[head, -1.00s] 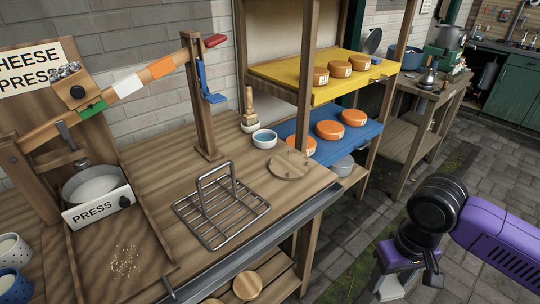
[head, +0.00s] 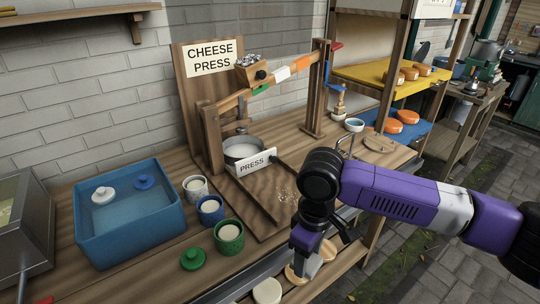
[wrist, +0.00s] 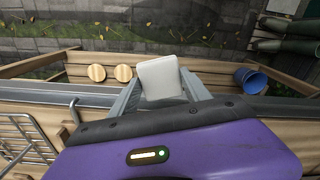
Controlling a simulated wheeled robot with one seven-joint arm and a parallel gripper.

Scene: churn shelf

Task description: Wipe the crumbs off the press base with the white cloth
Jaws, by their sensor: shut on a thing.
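The crumbs (head: 286,196) lie in a small pale scatter on the wooden press base (head: 256,190), in front of the PRESS sign. My gripper (head: 312,262) hangs out past the bench's front edge, nearer to me than the crumbs and apart from the base. It is shut on a flat, pale, square thing that looks like the white cloth (wrist: 160,78), seen between the fingers in the wrist view. In the head view the cloth is mostly hidden by the gripper and wrist.
Left of the base are several cups, a green lid (head: 194,259) and a blue basin (head: 130,215). A wire rack (wrist: 25,140) lies on the bench. Below are round boards (wrist: 97,73) and a blue bucket (wrist: 250,80).

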